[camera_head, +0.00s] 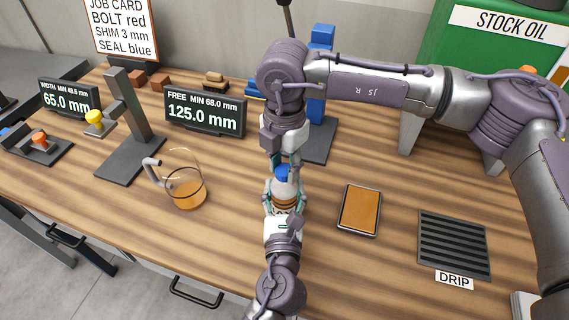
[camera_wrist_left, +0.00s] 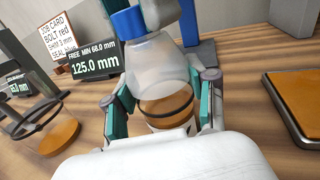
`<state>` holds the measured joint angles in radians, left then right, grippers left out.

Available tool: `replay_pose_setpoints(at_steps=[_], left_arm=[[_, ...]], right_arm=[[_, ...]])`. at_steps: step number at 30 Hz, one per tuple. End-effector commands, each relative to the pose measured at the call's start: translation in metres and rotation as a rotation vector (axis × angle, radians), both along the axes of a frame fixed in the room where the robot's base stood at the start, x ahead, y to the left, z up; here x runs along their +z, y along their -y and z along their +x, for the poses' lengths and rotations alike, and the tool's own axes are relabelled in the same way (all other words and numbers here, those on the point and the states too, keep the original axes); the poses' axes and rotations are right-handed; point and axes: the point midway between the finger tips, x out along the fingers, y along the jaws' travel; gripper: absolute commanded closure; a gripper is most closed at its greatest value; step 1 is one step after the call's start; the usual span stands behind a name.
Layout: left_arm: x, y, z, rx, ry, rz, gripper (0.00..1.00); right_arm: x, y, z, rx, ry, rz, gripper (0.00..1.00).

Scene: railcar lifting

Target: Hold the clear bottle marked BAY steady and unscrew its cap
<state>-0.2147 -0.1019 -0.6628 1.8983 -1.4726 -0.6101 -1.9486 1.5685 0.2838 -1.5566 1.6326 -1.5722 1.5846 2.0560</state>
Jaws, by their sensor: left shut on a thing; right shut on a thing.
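The clear bottle (camera_head: 287,189) with amber liquid in its lower part stands on the wooden bench; it also shows in the left wrist view (camera_wrist_left: 163,64). Its marking is not readable here. My left gripper (camera_head: 284,197) comes from the near side and is shut around the bottle's lower body, its teal-padded fingers (camera_wrist_left: 160,100) on either side. The blue cap (camera_head: 282,171) is on top of the bottle and shows at the top of the left wrist view (camera_wrist_left: 128,20). My right gripper (camera_head: 283,160) reaches down from above and is shut on the cap, partly hiding it.
A glass jug (camera_head: 187,194) with amber liquid stands left of the bottle. A tray with an amber surface (camera_head: 360,209) and a dark DRIP grate (camera_head: 454,244) lie to the right. Two display signs (camera_head: 205,113) and a grey stand (camera_head: 130,165) are behind left.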

Motion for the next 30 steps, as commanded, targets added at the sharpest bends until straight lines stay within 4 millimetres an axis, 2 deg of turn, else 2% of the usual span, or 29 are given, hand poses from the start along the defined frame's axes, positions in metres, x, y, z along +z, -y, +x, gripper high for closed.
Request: replay_pose_setpoints(at_steps=[4,8,30], left_arm=[[-0.0003,0.0000,0.0000,0.000,-0.001,0.000,1.00],[-0.0003,0.0000,0.0000,0.000,-0.001,0.000,1.00],[-0.0002,0.0000,0.0000,0.000,0.000,0.000,1.00]], right_arm=[[0.0001,-0.0001,0.0000,0.084,0.000,0.000,1.00],[0.0002,-0.0005,-0.0001,0.317,-0.001,0.002,1.00],[0.0013,-0.0009,-0.0001,1.932,0.000,0.001,1.00]])
